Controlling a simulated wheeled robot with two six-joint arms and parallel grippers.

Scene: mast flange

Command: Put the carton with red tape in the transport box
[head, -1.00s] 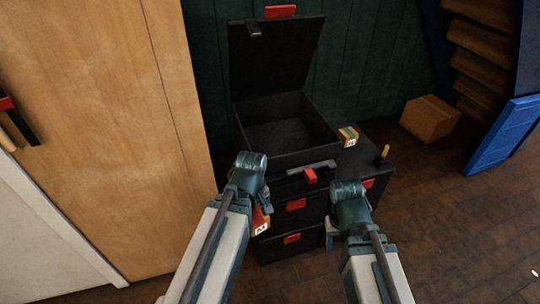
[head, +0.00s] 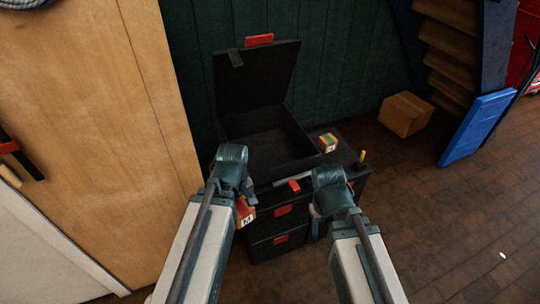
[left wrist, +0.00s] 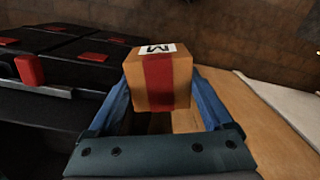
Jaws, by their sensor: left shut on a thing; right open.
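The carton with red tape (left wrist: 158,82) is brown with a red band and a white label marked M. My left gripper (left wrist: 160,105) is shut on it, one blue finger on each side. In the head view the carton (head: 245,212) shows below my left gripper, in front of the black drawers. The transport box (head: 293,140) is black, with its lid (head: 257,78) raised, and looks empty inside; it stands on the drawer stack just beyond my left gripper. My right gripper (head: 318,222) is at the stack's front right, its fingers mostly hidden by the wrist.
A small carton with a green band (head: 328,142) and a yellow-topped object (head: 361,157) stand right of the box on the black stack (head: 275,240). A wooden panel (head: 120,140) is close on the left. A brown carton (head: 405,114) lies on the floor near a blue panel (head: 478,127).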

